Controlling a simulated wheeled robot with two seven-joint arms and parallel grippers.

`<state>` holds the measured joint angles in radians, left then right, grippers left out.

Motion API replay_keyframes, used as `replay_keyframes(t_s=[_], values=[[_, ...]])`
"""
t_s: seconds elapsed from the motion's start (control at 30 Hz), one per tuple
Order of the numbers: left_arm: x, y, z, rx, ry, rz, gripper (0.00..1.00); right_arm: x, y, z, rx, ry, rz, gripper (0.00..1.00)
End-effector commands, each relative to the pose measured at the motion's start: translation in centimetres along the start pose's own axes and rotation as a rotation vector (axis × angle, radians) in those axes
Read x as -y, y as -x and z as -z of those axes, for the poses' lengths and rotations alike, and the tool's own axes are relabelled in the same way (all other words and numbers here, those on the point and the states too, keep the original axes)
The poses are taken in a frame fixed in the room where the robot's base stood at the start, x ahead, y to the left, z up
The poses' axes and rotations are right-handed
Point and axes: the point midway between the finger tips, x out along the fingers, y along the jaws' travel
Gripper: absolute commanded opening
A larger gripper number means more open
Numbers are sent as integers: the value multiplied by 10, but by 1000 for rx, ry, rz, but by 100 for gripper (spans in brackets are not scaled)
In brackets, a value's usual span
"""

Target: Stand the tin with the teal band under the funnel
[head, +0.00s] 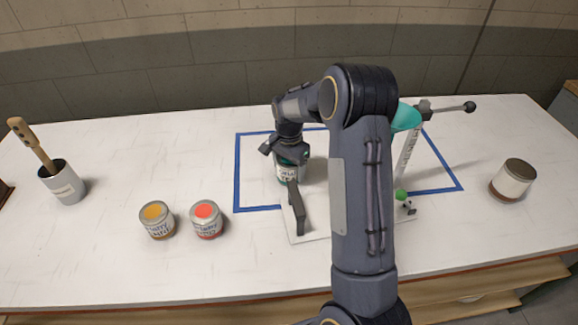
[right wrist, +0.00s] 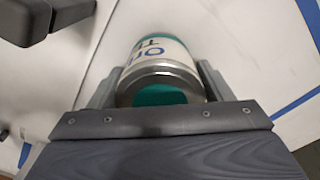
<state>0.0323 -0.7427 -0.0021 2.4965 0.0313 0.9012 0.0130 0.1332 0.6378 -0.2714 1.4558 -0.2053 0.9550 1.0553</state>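The tin with the teal band (head: 287,173) is inside the blue tape outline, left of the funnel stand. In the right wrist view the tin (right wrist: 160,62) sits between the two fingers, with its teal top facing the camera. My right gripper (head: 291,153) is shut on it, both fingers against its sides. Whether it touches the surface below is unclear. The teal funnel (head: 406,117) is on a white post (head: 408,150), partly hidden by my right arm. The space under the funnel is mostly hidden. My left gripper is out of view.
A yellow tin (head: 157,220) and a red tin (head: 206,219) stand front left. A stirrer cup (head: 63,184) is far left, a brown-topped tin (head: 512,181) far right.

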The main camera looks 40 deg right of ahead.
Motion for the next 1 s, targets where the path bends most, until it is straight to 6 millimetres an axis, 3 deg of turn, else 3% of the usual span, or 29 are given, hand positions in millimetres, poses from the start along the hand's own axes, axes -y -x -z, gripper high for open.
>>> replay_keyframes(t_s=[0.1, 0.47, 1.0], values=[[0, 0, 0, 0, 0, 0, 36, 0, 0, 0, 0, 0, 0, 86], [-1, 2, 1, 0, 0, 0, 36, 1, 8, 0, -1, 0, 2, 86], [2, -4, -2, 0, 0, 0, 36, 1, 109, 0, -2, 0, 3, 86]])
